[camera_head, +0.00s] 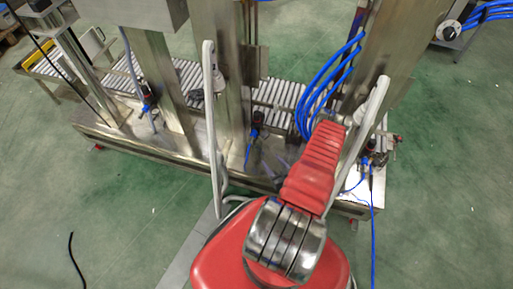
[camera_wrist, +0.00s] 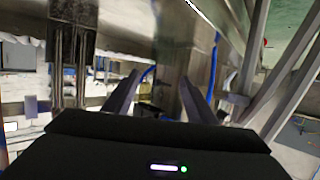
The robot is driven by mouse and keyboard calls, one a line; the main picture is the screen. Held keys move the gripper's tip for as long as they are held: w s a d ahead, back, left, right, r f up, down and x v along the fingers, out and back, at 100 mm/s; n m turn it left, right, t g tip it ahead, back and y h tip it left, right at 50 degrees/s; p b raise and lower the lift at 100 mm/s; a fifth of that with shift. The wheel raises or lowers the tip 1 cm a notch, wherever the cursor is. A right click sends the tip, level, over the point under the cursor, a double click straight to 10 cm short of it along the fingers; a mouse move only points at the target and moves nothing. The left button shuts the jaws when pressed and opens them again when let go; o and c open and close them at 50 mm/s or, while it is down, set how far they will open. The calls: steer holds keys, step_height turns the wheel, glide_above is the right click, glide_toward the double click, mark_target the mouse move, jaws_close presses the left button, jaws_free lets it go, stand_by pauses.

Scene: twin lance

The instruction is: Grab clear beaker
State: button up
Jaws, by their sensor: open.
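I cannot make out a clear beaker for certain in either view. In the head view, a faint, pale, glassy patch shows on the metal bench just left of my red arm, but it is too blurred to name. My gripper (camera_wrist: 160,80) shows in the wrist view, its two dark fingers spread apart with a gap between them. Nothing is visibly held. Dark and blue machine parts show beyond the gap. In the head view my gripper is hidden behind my red arm.
A metal conveyor bench (camera_head: 160,140) with rollers (camera_head: 275,93) crosses the head view. Steel posts (camera_head: 160,80) and blue hoses (camera_head: 318,90) rise from it. The green floor (camera_head: 110,200) in front is mostly clear, with a black cable (camera_head: 73,258) at left.

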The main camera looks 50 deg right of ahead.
mark_target(260, 147)
steer(key=shift+x, duration=4.3)
steer(key=shift+w, duration=0.1)
steer(key=shift+x, duration=2.5)
steer(key=shift+w+a+r, duration=0.1)
steer(key=shift+c, duration=0.2)
steer(key=c, duration=0.9)
steer(key=shift+o, duration=0.2)
steer(key=shift+r, duration=0.2)
